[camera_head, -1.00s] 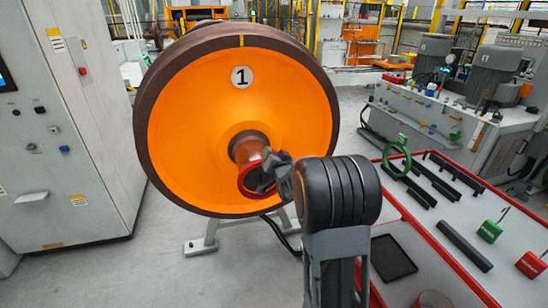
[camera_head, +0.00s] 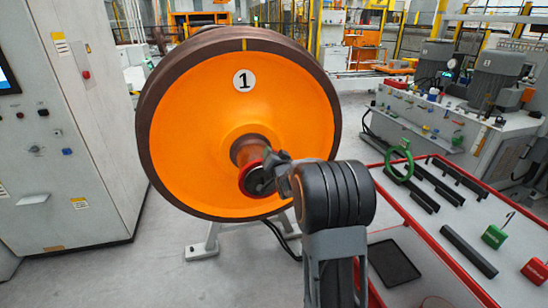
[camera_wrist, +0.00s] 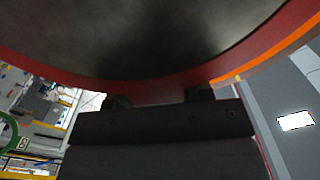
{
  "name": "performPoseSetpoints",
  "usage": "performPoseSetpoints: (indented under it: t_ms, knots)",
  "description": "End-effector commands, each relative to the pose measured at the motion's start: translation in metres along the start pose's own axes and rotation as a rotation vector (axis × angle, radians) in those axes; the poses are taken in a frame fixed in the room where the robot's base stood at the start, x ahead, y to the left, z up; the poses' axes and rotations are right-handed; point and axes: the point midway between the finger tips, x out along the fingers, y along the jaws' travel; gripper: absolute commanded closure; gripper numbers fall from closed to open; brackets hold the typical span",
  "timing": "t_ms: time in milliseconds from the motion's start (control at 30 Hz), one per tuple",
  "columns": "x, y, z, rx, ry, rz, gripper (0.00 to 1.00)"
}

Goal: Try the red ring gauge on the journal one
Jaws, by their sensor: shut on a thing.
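The orange wheel (camera_head: 200,120) marked "1" faces me in the head view, with journal one (camera_head: 245,150) sticking out of its hub. The red ring gauge (camera_head: 243,183) is at the journal's outer end, with the dark end face showing inside it. I cannot tell whether it is around the journal or just in front of it. My gripper (camera_head: 268,176) is shut on the ring's right side. In the wrist view, the red ring (camera_wrist: 60,74) curves across the fingertips (camera_wrist: 158,97), and a dark grey round face fills its opening.
A red-edged bench (camera_head: 450,268) at right holds a green ring gauge (camera_head: 391,172), dark bars, a black tray (camera_head: 393,262) and small green and red blocks. A grey cabinet (camera_head: 70,150) stands at left. Pale floor is free between the cabinet and the wheel stand.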

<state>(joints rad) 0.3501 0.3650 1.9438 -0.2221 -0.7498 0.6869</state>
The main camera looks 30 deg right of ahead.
Motion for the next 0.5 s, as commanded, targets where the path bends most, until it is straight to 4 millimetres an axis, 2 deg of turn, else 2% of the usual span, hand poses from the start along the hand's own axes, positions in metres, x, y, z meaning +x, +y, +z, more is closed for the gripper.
performPoseSetpoints:
  t_ms: [500]
  knots:
    - [0.013, -0.001, -0.001, 0.000, 0.002, -0.002, 0.80]
